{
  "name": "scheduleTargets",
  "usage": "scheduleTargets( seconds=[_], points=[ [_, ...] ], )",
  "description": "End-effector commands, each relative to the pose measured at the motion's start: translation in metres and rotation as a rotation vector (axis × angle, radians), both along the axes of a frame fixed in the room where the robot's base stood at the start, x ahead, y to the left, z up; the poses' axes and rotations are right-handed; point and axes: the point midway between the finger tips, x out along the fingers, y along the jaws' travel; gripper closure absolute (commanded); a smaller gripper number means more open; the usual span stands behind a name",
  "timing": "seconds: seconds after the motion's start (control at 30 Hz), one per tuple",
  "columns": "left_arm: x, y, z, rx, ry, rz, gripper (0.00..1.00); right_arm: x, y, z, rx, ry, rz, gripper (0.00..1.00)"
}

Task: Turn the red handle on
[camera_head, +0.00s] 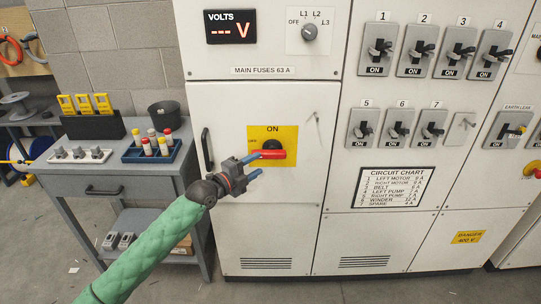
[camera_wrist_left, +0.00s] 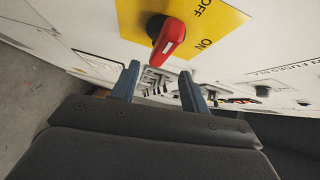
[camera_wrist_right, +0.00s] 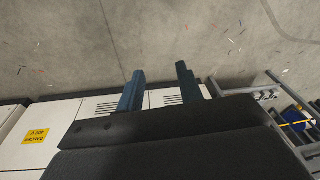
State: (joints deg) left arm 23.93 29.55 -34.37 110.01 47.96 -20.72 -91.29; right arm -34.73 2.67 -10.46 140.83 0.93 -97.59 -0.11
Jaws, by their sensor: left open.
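The red handle (camera_head: 272,155) sits on a black hub on a yellow plate (camera_head: 288,134), marked ON at the top and OFF at the left. The handle lies about level across the plate. In the left wrist view the red handle (camera_wrist_left: 170,40) shows just beyond the fingertips, above the gap between them. My left gripper (camera_head: 258,164) is open and empty, at the handle's lower left, with one blue finger overlapping its left end in the head view. I cannot tell whether they touch. My right gripper (camera_wrist_right: 160,69) is open and empty in its wrist view, and is outside the head view.
A black door pull (camera_head: 207,150) is left of the plate. A grey bench (camera_head: 110,168) with a blue tray and a black cup stands at the left. Breaker switches (camera_head: 378,50) and a circuit chart (camera_head: 394,188) are to the right.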

Motion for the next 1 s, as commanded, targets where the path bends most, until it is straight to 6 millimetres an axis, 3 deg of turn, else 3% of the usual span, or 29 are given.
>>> scheduleTargets(
  seconds=[0.33,0.8,1.0],
  points=[
    [0.006,-0.006,0.002,0.074,-0.083,0.001,0.55,0.003,0.001,-0.010,-0.002,0.005,0.001,0.64],
    [0.045,-0.044,0.003,0.072,-0.079,0.002,0.55,0.019,0.004,-0.082,-0.013,0.011,0.003,0.64],
    [0.053,-0.053,0.001,0.074,-0.080,0.002,0.55,0.021,0.004,-0.101,-0.015,0.011,0.002,0.64]
  ],
)
